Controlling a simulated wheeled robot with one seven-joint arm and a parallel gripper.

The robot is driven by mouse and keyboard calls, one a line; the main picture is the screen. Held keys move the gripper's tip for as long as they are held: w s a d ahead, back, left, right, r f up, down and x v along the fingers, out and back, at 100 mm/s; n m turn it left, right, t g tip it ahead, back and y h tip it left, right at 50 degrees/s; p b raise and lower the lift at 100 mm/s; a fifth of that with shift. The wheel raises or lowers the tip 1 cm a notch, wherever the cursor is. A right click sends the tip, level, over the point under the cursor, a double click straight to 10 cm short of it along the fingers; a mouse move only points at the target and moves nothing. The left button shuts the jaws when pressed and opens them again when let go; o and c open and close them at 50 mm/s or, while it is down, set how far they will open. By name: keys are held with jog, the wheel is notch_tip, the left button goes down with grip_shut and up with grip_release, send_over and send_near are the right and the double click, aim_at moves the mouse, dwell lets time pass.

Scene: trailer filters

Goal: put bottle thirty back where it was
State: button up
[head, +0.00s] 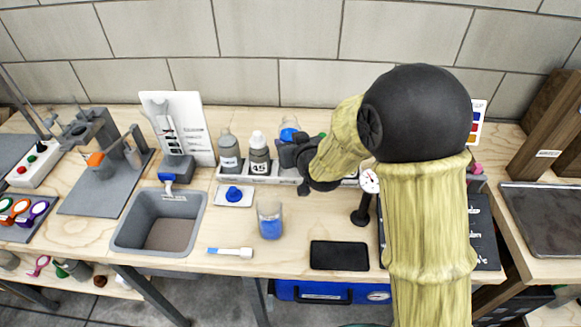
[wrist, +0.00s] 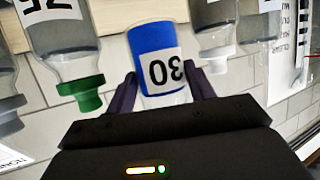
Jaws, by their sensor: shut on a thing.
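Bottle thirty (wrist: 165,72) is clear with blue in it and a white label reading 30, upside down in the wrist view. My gripper (wrist: 163,92) is shut on it, with one dark finger on each side. In the head view, my gripper (head: 298,157) is at the white rack (head: 268,179), and a clear and blue bottle top (head: 289,124) shows behind it. The gripper hides the bottle's lower part there, so I cannot tell whether it touches the rack. Two bottles, a grey-capped one (head: 229,150) and a white-capped one (head: 259,152), stand in the rack to the left.
A green-capped bottle (wrist: 75,60) and a clear bottle (wrist: 212,35) flank the held bottle closely. A blue cap (head: 234,193) lies on a white plate. A beaker with blue liquid (head: 270,222), a brush (head: 231,252) and a black pad (head: 339,255) are in front. A sink (head: 124,232) is left.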

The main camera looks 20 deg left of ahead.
jog(key=shift+a+f, duration=0.1)
jog(key=shift+f, duration=1.85)
jog(key=shift+f, duration=1.85)
jog(key=shift+f+b, duration=0.2)
jog(key=shift+b, duration=0.15)
jog(key=o, duration=1)
jog(key=shift+r, duration=0.15)
